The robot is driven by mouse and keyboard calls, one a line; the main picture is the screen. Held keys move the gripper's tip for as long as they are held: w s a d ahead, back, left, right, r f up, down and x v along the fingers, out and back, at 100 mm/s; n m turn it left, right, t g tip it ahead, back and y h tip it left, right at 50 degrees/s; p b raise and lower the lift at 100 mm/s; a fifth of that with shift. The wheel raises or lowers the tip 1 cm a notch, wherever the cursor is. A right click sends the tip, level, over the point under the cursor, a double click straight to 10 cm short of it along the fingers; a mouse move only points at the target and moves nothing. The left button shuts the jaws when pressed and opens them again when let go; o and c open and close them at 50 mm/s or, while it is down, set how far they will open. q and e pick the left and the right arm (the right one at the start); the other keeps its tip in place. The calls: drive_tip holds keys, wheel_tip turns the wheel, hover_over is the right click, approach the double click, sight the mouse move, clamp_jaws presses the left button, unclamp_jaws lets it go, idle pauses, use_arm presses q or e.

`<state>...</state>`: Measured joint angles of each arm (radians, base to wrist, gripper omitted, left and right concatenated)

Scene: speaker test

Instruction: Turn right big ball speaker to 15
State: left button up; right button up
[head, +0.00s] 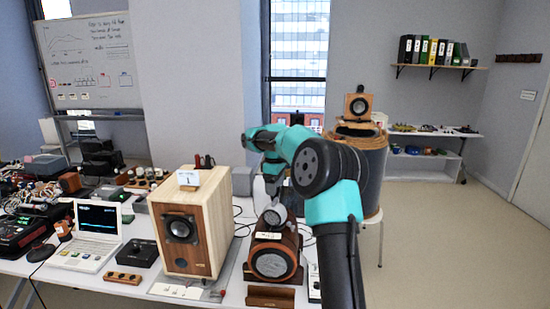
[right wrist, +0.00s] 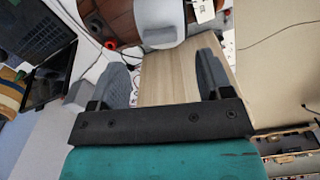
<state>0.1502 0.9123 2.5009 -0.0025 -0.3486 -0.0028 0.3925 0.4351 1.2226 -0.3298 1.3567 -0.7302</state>
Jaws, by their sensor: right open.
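The big ball speaker (head: 271,262), dark reddish brown with a round grey front, sits on the table at the centre of the head view. A white label (head: 268,236) is on its upper front; its marks are too small to read. A smaller grey ball (head: 275,214) sits above it. My right gripper (head: 270,181) hangs above and behind these balls. In the right wrist view its jaws (right wrist: 162,66) are open and empty. Reddish-brown curved wood (right wrist: 115,20) and a grey rounded part (right wrist: 160,18) lie beyond the fingertips. My left gripper is not in view.
A wooden box speaker (head: 190,225) stands close on the left, a small card on top. A laptop (head: 90,235) and electronics crowd the table's left. A small wooden stand (head: 270,297) is in front of the ball speaker. A dark barrel (head: 370,165) stands behind my right arm.

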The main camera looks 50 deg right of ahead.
wheel_tip(320, 180, up, 12)
drive_tip(key=shift+f, duration=0.15)
idle(0.6)
